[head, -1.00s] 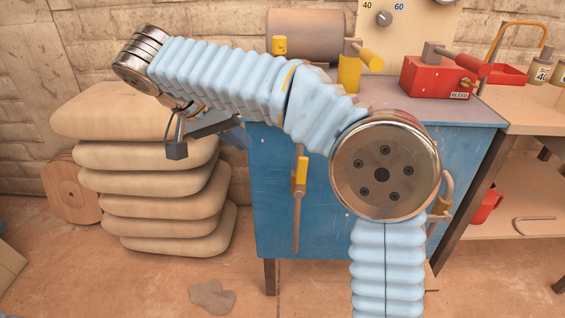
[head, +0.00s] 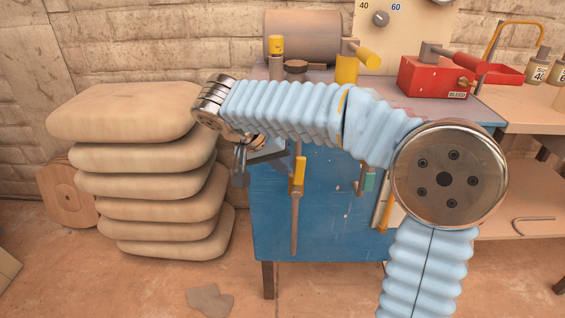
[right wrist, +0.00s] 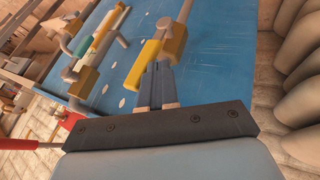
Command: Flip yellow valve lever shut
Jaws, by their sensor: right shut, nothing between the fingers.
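The yellow valve lever (head: 300,171) sits on an upright pipe on the front of the blue cabinet in the head view. In the right wrist view its yellow parts (right wrist: 145,62) show right at the fingertips. My right gripper (right wrist: 157,78) is shut and empty, its two dark blue fingers side by side. I cannot tell whether they touch the lever. In the head view the right gripper (head: 280,150) is just left of the lever's top, partly hidden by its wrist. My left gripper is not in view.
A teal-handled valve (head: 370,181) and another yellow handle (head: 386,212) are right of the lever; my arm partly covers that side. Stacked sacks (head: 145,185) stand left of the blue cabinet (head: 330,235). A red pump (head: 434,77) sits on top.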

